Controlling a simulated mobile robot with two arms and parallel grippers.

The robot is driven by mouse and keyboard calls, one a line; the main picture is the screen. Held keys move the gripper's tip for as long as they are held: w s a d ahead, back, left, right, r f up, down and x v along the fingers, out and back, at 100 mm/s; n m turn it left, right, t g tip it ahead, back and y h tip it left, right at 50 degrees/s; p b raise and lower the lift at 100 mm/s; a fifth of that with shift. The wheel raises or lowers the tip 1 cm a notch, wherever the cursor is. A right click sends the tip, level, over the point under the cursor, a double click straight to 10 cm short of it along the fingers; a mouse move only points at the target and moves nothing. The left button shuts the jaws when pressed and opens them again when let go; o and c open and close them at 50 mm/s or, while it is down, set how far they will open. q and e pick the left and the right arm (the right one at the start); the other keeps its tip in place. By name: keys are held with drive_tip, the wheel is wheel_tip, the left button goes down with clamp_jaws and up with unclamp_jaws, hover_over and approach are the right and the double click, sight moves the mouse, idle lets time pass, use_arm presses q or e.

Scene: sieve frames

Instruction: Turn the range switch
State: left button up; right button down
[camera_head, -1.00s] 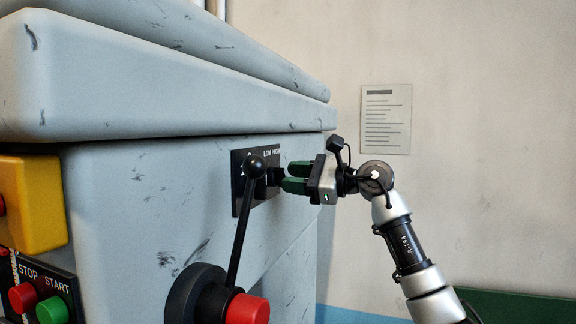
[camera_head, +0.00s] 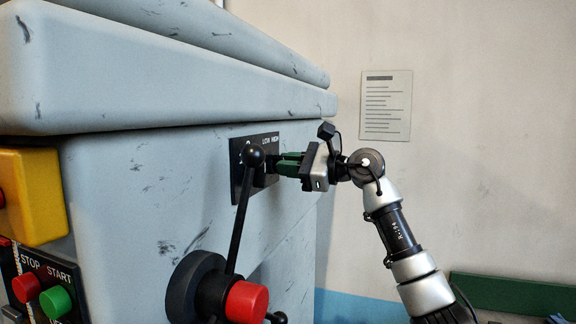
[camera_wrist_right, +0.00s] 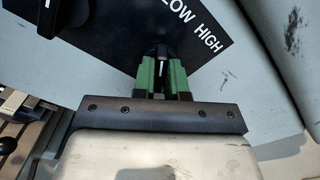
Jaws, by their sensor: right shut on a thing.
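The range switch (camera_wrist_right: 162,55) is a black knob with a white pointer line on a black plate (camera_wrist_right: 110,40) lettered LOW and HIGH. In the right wrist view its pointer lies between my green fingers, which are on either side of it. My right gripper (camera_head: 277,166) is shut on the knob in the head view, reaching in from the right. It also shows in the right wrist view (camera_wrist_right: 163,75). The plate (camera_head: 237,185) is on the grey machine's side face, and a lever's ball knob partly hides it. My left gripper is not in view.
A black lever with a ball knob (camera_head: 254,156) rises close in front of the plate, near my right fingers. Below are a red knob (camera_head: 247,302), a red stop button (camera_head: 26,287) and a green start button (camera_head: 56,301). A yellow box (camera_head: 35,196) is at left.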

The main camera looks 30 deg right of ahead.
drive_tip(key=shift+m, duration=0.3)
drive_tip(key=m, duration=1.3)
drive_tip(key=shift+d+r, duration=0.2)
idle(0.5)
drive_tip(key=c, duration=1.2)
unclamp_jaws()
drive_tip(key=shift+w+f, duration=0.1)
drive_tip(key=shift+o, duration=0.2)
